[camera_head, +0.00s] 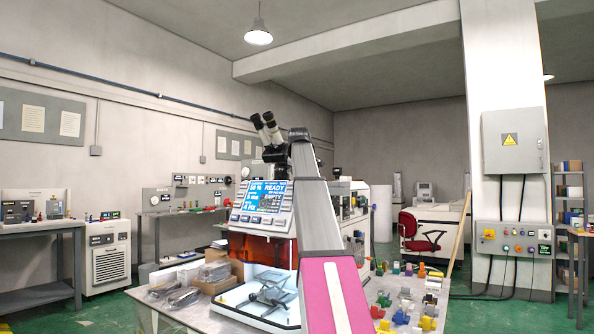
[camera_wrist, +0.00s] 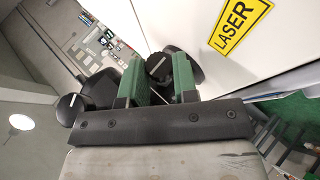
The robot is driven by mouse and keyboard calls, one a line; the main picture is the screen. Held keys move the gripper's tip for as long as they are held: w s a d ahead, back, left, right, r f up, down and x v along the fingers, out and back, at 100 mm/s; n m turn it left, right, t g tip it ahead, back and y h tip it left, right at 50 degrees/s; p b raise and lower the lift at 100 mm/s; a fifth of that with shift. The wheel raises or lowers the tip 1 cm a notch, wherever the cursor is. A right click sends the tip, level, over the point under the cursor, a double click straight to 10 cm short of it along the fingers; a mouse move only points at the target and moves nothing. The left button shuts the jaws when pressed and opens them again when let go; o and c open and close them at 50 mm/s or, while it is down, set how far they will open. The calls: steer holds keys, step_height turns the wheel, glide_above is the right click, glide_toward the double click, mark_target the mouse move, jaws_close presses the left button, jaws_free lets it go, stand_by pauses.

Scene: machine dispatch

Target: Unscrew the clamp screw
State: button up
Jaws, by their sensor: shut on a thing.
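In the wrist view, a black round knob (camera_wrist: 158,66) with a white line, which I take to be the clamp screw, sits between the green fingers of my gripper (camera_wrist: 158,77). The fingers are shut on it. A second black knob (camera_wrist: 70,108) with a white line is to the left, outside the fingers. In the head view, the machine (camera_head: 262,200) with a lit "READY" screen and a binocular eyepiece head (camera_head: 266,130) stands on the table. My arm covers its right side. The gripper and the knob cannot be made out there.
A white panel with a yellow "LASER" label (camera_wrist: 240,25) is close beside the fingers. Several small coloured parts (camera_head: 405,305) lie on the table at the right. A cardboard box (camera_head: 215,282) and bagged items (camera_head: 183,298) lie at the left.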

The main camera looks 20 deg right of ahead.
steer(key=shift+s+a+f+n+t+h, duration=0.1)
steer(key=shift+s+f+n+t+h, duration=0.1)
steer(key=shift+t+h, duration=0.3)
steer(key=shift+s+a+f+n+t+h, duration=0.1)
steer(key=shift+n+t+h, duration=0.1)
steer(key=shift+t+h, duration=0.25)
steer(key=shift+w+f+n+t+h, duration=0.1)
steer(key=shift+n+t+h, duration=0.5)
steer(key=shift+t, duration=0.35)
steer(key=o, duration=0.9)
steer(key=v, duration=1)
steer(key=shift+s+a, duration=0.15)
steer(key=shift+s, duration=0.2)
steer(key=shift+o, duration=0.2)
